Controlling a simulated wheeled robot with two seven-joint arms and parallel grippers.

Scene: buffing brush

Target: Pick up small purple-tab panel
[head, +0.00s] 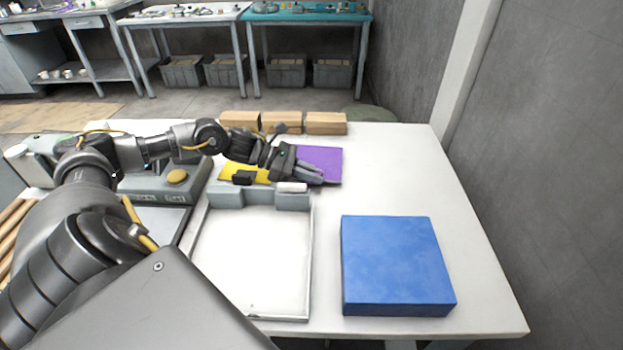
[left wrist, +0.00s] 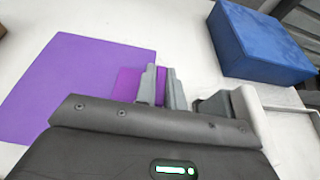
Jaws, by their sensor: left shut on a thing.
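In the head view my left gripper (head: 318,175) is low over the front edge of a flat purple panel (head: 322,157) at the table's back. In the left wrist view the large purple panel (left wrist: 75,85) lies left of my fingers. A smaller, redder purple panel (left wrist: 126,84) shows beside and between the two fingertips (left wrist: 161,84). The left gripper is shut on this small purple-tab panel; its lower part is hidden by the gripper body. In the head view I cannot separate the small panel from the large one. My right gripper is not in view.
A blue block (head: 392,262) stands at the front right. A white tray (head: 308,250) with grey fittings is in the middle. A yellow panel (head: 231,173) lies behind it. Wooden blocks (head: 326,123) line the back edge. The table's right side is clear.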

